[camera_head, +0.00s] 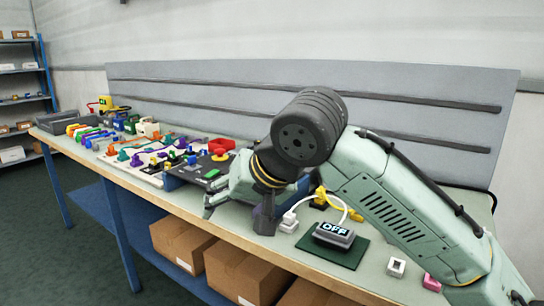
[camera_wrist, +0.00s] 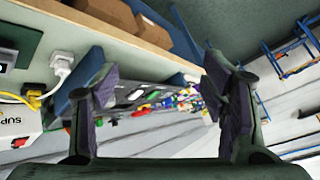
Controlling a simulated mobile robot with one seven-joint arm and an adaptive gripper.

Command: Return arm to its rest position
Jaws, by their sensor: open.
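My arm reaches in from the right in the head view, bent over the workbench (camera_head: 120,173). My gripper (camera_head: 212,203) points left above the front part of the bench, beside the dark board. In the wrist view my gripper (camera_wrist: 160,95) shows its two dark fingers spread well apart. Nothing is held between them; the bench and its coloured parts show through the gap, farther off. Part of the bench behind my arm is hidden.
A device reading OFF (camera_head: 334,234) sits on a green mat (camera_head: 345,254) near my forearm, with a white plug (camera_head: 289,222) beside it. Several coloured parts and boards cover the left bench. Cardboard boxes (camera_head: 182,243) stand below. Shelves (camera_head: 25,98) are far left.

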